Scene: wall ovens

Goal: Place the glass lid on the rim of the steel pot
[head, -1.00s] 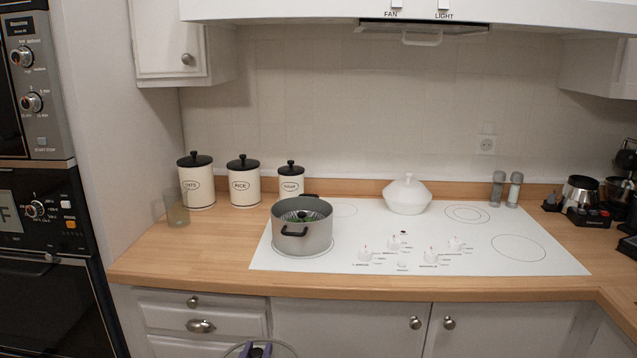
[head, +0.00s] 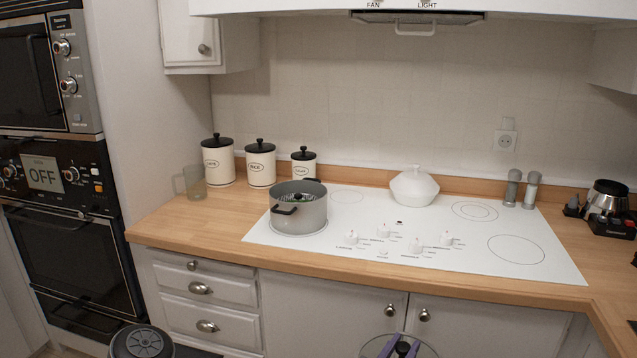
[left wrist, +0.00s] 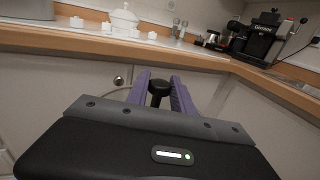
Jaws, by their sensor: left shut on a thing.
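The steel pot (head: 312,214), grey with black side handles, stands upright and uncovered on the left front burner of the white cooktop. A ribbed metal piece shows inside it. My left gripper (head: 402,347), with purple fingers, is shut on the black knob of the glass lid (head: 430,352) at the bottom edge of the head view. The lid is low in front of the cabinet doors, apart from the pot; its lower part is cut off. In the left wrist view the fingers (left wrist: 160,85) close around the knob (left wrist: 158,88); the clear glass is hard to see. My right gripper is not in view.
A white lidded dish (head: 414,187) stands behind on the cooktop (head: 440,262). Several canisters (head: 261,164) and a glass mug (head: 190,183) are left of the pot. The counter's front edge (head: 250,260) lies between lid and pot. The range hood (head: 415,18) hangs above.

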